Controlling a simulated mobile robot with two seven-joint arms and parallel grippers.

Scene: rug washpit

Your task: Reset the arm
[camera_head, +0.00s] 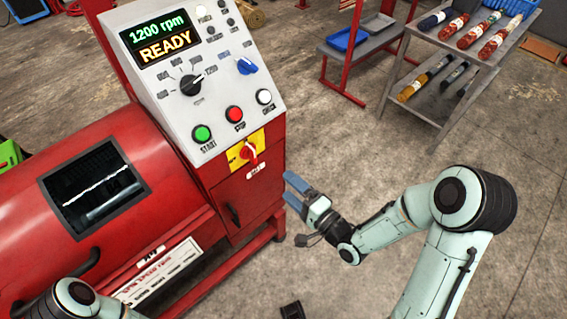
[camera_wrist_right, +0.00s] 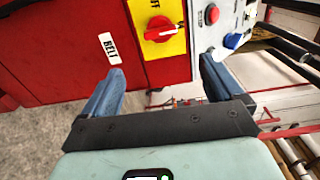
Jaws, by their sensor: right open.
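My right arm reaches in from the right in the head view. Its gripper (camera_head: 292,189) is open and empty, in the air in front of the red machine's right side. In the right wrist view the two blue fingers of the gripper (camera_wrist_right: 158,88) stand wide apart with nothing between them. Beyond them is a red rotary switch (camera_wrist_right: 160,29) on a yellow plate; the same switch (camera_head: 249,152) shows in the head view, apart from the fingers. Part of my left arm shows at the lower left of the head view, but its gripper is out of the picture.
The red machine (camera_head: 110,150) fills the left. Its white control panel (camera_head: 185,100) has a display reading "1200 rpm READY", knobs and buttons. A grey shelf (camera_head: 440,95) with rolled bundles and a red-framed bench (camera_head: 352,55) stand behind. The concrete floor right of the machine is mostly clear.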

